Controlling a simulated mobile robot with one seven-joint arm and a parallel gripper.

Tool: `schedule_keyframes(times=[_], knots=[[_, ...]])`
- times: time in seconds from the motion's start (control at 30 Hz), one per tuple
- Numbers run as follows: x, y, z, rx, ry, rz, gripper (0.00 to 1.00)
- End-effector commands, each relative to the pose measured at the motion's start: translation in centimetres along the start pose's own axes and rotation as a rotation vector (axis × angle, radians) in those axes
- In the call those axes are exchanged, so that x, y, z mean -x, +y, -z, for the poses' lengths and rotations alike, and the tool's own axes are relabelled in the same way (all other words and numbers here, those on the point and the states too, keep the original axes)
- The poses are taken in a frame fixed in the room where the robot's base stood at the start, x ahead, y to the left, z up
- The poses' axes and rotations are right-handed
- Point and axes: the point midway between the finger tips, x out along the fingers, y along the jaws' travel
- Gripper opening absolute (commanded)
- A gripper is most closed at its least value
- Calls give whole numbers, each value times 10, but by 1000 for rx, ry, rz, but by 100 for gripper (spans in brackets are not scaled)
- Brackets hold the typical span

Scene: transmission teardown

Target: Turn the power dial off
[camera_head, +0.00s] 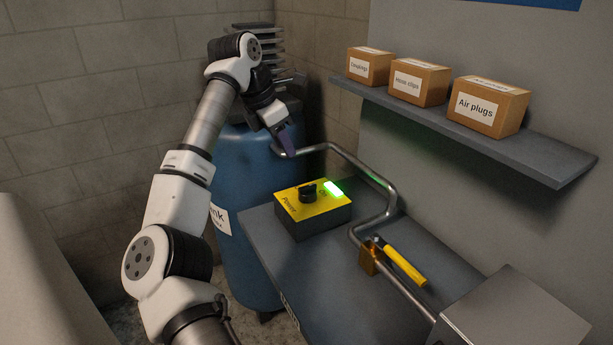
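The power box (313,209) is a yellow-topped dark box on the grey bench, marked "Power". A black dial (307,191) stands on its top, and a green light (334,188) glows at its right corner. My gripper (287,150) is at the end of my white arm, above and behind the box, near the bent end of the metal pipe. It is apart from the dial. The fingers are small and dark here, so I cannot tell whether they are open or shut.
A metal pipe (371,178) bends around behind and right of the box. A yellow-handled valve (404,266) sits on it. A blue tank (252,165) stands behind. A shelf (490,142) holds boxes at upper right. A grey box (515,315) is at lower right.

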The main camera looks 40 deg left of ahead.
Motion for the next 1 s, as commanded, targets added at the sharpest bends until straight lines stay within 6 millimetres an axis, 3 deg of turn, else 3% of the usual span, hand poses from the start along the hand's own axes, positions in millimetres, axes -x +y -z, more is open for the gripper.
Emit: schedule_keyframes(times=[0.5, 0.7, 1.0], knots=[[-102, -3, -4, -4, -8, 6, 33], [-122, -2, -4, -3, -8, 3, 33], [-127, -2, -4, -3, -8, 3, 33]])
